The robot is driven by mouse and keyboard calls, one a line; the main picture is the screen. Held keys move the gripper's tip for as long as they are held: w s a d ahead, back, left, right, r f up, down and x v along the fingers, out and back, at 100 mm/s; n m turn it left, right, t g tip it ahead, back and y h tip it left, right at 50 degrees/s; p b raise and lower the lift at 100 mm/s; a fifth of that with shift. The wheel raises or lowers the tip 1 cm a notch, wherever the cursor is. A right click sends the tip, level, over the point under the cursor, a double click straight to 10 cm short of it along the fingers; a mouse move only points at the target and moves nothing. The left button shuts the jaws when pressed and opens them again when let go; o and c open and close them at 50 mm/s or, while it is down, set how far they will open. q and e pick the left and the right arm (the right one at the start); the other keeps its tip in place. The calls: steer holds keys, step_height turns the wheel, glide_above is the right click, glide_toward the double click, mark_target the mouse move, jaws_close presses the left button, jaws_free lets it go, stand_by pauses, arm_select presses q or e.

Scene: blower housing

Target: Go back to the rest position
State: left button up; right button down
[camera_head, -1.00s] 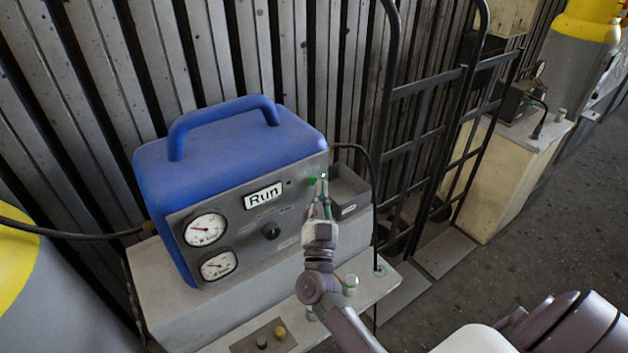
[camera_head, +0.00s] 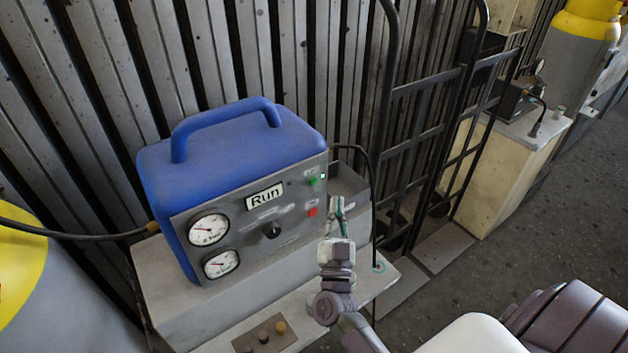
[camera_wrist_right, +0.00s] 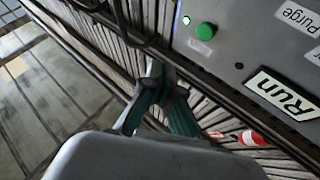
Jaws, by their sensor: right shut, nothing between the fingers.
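The blue blower housing (camera_head: 235,145) stands on a grey block at the left in the head view. Its grey front panel has a "Run" label (camera_head: 264,196), two round gauges, a black knob (camera_head: 271,230), a green button (camera_head: 313,181) with a small lit lamp beside it, and a red button (camera_head: 312,212). My right gripper (camera_head: 336,204) is shut and empty, just right of the panel and apart from it. In the right wrist view the shut fingers (camera_wrist_right: 160,80) point below the green button (camera_wrist_right: 206,31), with a gap. My left gripper is not in view.
A grey open bin (camera_head: 348,184) sits behind my right gripper. A black hand truck (camera_head: 425,135) leans by the corrugated wall. A cream cabinet (camera_head: 515,175) stands farther right. A plate with knobs (camera_head: 264,337) lies on the ledge in front. Open floor lies at the right.

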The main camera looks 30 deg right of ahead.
stand_by(0.6)
steer(key=a+f+n+g+y, duration=0.1)
steer(key=a+f+n+y, duration=0.25)
steer(key=f, duration=0.55)
steer(key=a+f+n+y, duration=0.3)
steer(key=f+y, duration=0.2)
steer(key=f, duration=0.4)
steer(key=s+a+f+n+g+y, duration=0.1)
steer(key=s+f, duration=0.1)
steer(key=f, duration=0.3)
steer(key=s+a+f+n+g+y, duration=0.1)
steer(key=s+f+g+y, duration=0.1)
steer(key=f, duration=0.4)
steer(key=s+a+f+n+g+y+b, duration=0.1)
steer(key=s+a+f+g, duration=0.1)
steer(key=f, duration=0.4)
steer(key=shift+s, duration=0.35)
steer(key=s+a+f+n+g+y, duration=0.1)
steer(key=s+f+g, duration=0.5)
steer(key=s+f, duration=0.75)
steer(key=s+d+f+g, duration=0.1)
steer(key=s+f+g, duration=0.2)
steer(key=s, duration=0.7)
steer(key=s+d+f+n+g, duration=0.1)
steer(key=s+f, duration=0.4)
steer(key=s, duration=0.6)
steer(key=d+g, duration=0.1)
steer(key=g, duration=0.1)
steer(key=shift+g+h+b, duration=0.35)
steer(key=shift+g, duration=0.05)
